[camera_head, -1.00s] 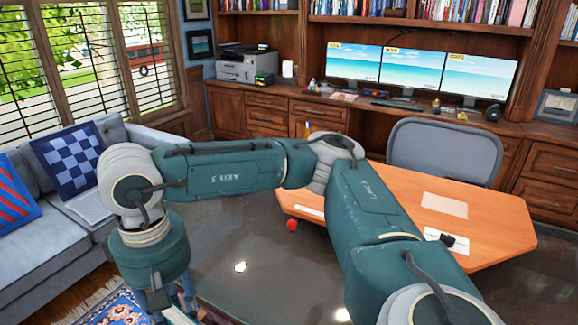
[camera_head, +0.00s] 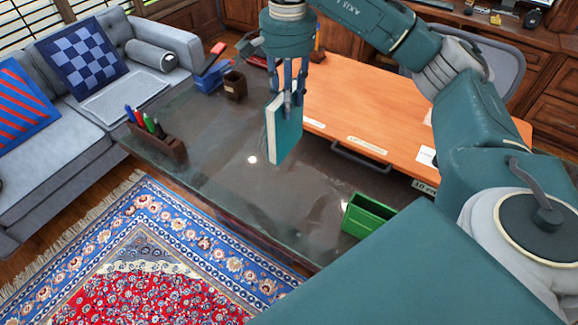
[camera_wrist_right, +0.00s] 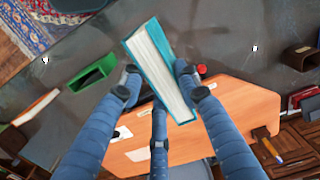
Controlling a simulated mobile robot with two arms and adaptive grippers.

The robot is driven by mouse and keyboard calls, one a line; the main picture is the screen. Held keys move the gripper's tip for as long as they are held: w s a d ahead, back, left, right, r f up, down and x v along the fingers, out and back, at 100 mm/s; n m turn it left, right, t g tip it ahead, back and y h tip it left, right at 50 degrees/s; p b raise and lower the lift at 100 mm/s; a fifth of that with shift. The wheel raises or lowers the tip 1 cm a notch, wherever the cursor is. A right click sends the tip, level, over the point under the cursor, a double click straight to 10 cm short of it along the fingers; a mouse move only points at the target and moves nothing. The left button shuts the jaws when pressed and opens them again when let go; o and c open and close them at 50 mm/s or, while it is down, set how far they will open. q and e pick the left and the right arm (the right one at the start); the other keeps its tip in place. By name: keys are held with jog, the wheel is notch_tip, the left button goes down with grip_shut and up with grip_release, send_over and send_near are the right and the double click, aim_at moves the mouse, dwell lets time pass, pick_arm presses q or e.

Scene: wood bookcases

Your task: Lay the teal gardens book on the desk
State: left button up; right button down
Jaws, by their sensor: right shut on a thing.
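The teal book (camera_head: 286,135) hangs upright in my right gripper (camera_head: 289,98), over the dark glossy desk (camera_head: 220,190). The gripper is shut on its upper part, with the fingers pointing down. In the right wrist view the book (camera_wrist_right: 158,65) lies between the blue fingers, with its white page edges and teal cover showing. Its lower end appears clear of the desktop, though the exact gap is hard to judge. No title is readable. My left gripper is not in view.
An orange wooden panel (camera_head: 345,105) lies right of the book. A green tray (camera_head: 368,215) stands at the desk's near right. A pen holder (camera_head: 158,137), a brown cup (camera_head: 234,86) and a blue box (camera_head: 212,77) stand at left. The desk's middle is bare.

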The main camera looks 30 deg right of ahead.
jog(key=b, duration=0.1)
send_over(287, 147)
jog(key=w, duration=0.1)
jog(key=f, duration=0.7)
jog(key=shift+w+d+f, duration=0.1)
jog(key=shift+w+d, duration=0.05)
jog(key=shift+d, duration=0.15)
jog(key=f+p, duration=0.1)
jog(key=f, duration=0.7)
jog(key=shift+d+p, duration=0.2)
jog(key=shift+p, duration=0.1)
notch_tip(287, 147, down, 5)
jog(key=shift+r+p, duration=0.15)
jog(key=shift+p, duration=0.15)
jog(key=c, duration=1.3)
grip_release()
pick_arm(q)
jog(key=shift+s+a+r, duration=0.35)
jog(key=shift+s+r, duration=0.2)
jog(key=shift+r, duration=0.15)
pick_arm(e)
jog(key=shift+o, duration=0.2)
